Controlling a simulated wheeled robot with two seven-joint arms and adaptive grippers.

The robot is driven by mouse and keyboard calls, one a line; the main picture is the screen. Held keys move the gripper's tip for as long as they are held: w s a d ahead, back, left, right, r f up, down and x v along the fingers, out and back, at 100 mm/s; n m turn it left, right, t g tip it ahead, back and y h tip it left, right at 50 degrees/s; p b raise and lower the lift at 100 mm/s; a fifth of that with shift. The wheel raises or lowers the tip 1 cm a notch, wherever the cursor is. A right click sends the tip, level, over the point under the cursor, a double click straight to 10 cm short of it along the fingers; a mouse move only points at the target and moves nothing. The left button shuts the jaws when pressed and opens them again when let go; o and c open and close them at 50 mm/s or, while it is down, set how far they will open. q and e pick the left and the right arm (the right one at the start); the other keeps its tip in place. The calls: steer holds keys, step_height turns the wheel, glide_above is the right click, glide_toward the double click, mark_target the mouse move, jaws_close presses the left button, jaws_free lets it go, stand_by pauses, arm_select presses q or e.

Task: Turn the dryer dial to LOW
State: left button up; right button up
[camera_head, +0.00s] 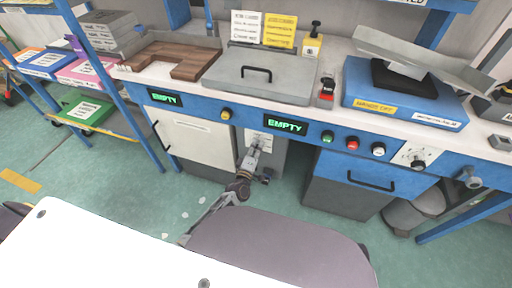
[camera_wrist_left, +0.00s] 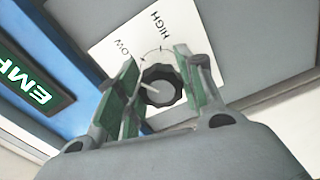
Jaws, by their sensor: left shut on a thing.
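The dryer dial (camera_wrist_left: 162,86) is a dark, faceted knob with a white pointer line, seen in the left wrist view. It sits on a white plate (camera_wrist_left: 195,25) marked LOW and HIGH, with curved arrows between the words. The pointer line runs toward the left of that picture, on the LOW side; I cannot tell its exact setting. My left gripper (camera_head: 254,148) reaches the plate (camera_head: 258,137) below the right-hand EMPTY display in the head view and hides the dial there. In the wrist view its fingers stand on either side of the dial, shut on it. My right gripper is out of view.
A green EMPTY display (camera_head: 285,125) is above the plate. Green (camera_head: 327,136), red (camera_head: 352,143) and white (camera_head: 378,149) buttons line the blue panel to the right. A grey lid with a handle (camera_head: 258,74) lies above. A mauve padded shape (camera_head: 280,250) fills the lower foreground.

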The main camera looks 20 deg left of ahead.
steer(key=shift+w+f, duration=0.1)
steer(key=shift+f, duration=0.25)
arm_select(q)
steer(key=o, duration=1)
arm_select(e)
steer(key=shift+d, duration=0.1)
